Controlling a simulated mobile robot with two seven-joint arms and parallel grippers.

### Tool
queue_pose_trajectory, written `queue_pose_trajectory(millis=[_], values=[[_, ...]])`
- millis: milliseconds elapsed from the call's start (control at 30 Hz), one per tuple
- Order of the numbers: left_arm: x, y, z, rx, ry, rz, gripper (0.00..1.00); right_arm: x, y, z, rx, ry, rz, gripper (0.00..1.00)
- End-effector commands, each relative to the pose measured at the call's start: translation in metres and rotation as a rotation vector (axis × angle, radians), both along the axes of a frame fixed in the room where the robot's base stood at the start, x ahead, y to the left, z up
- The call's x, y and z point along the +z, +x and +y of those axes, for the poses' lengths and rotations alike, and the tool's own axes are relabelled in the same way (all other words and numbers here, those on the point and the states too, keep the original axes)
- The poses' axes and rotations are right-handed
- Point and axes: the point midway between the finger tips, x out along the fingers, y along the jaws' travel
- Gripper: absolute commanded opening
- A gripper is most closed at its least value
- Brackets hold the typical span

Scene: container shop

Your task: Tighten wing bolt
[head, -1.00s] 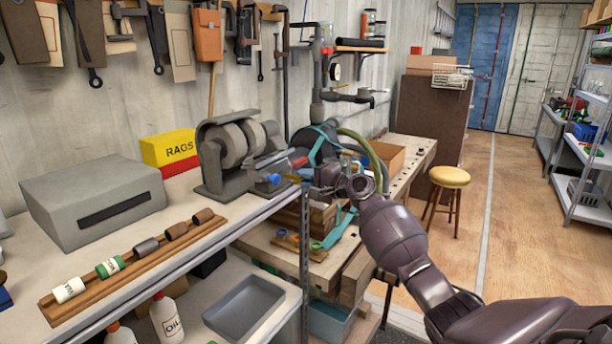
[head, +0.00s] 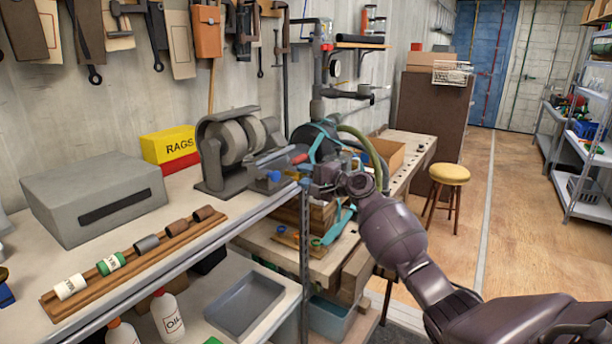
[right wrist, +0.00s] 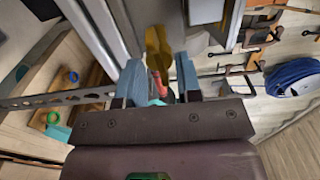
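My right gripper (head: 322,188) is at the right end of the metal shelf, beside the bench grinder (head: 237,150). In the right wrist view its two blue-grey fingers (right wrist: 158,80) stand apart. A small red part (right wrist: 160,86) shows in the gap, and a yellow piece (right wrist: 156,48) lies beyond the fingertips. I cannot tell whether either is the wing bolt or touches a finger. In the head view a red-handled part (head: 300,158) and a blue part (head: 273,177) sit just left of the gripper. No wing bolt is clearly made out. My left gripper is out of view.
The shelf holds a grey box (head: 92,200), a yellow rags box (head: 170,150) and a wooden rack (head: 130,268) of rollers. A workbench (head: 412,150) with tools and a carton stands behind my right arm. A stool (head: 449,176) stands on open floor at right.

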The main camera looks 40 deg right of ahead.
Motion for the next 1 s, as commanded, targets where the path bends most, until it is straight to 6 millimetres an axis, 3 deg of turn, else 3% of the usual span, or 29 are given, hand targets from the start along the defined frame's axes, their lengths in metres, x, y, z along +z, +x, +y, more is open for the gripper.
queue_pose_trajectory(millis=[367, 800, 1000], values=[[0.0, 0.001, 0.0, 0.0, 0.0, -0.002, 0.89, 0.002, -0.006, -0.004, -0.003, -0.002, -0.004, 0.32], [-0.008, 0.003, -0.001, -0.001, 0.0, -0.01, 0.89, 0.0, -0.074, -0.031, -0.002, -0.002, -0.002, 0.32], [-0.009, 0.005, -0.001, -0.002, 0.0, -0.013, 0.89, 0.001, -0.094, -0.04, -0.002, 0.0, -0.002, 0.32]])
